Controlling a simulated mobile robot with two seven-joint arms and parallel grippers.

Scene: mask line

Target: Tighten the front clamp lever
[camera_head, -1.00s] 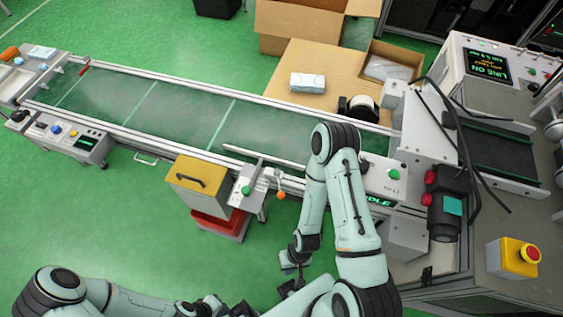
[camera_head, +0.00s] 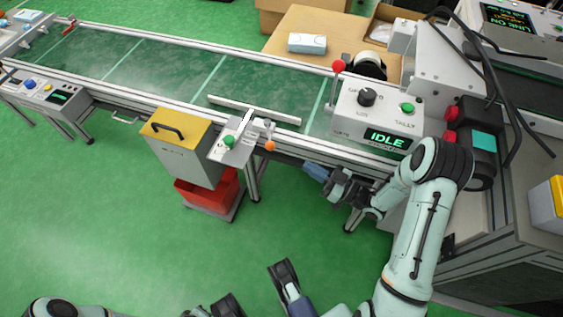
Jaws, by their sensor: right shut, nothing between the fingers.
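The front clamp lever seems to be the small lever with an orange ball knob (camera_head: 269,146), on the front side of the conveyor beside a small box with a green button (camera_head: 237,145). Its knob hangs low, in front of the rail. My right gripper (camera_head: 312,169) is shut and empty, under the conveyor's front edge, right of and slightly below the orange knob and apart from it. Dark parts of my left arm (camera_head: 284,278) show at the bottom edge; its jaw state is unclear.
A red ball knob (camera_head: 338,66) stands at the back rail. A control box reading IDLE (camera_head: 385,110) is at the conveyor's right end. A yellow-lidded case (camera_head: 177,146) and a red bin (camera_head: 208,197) stand left of the orange knob. The green floor (camera_head: 130,230) in front is clear.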

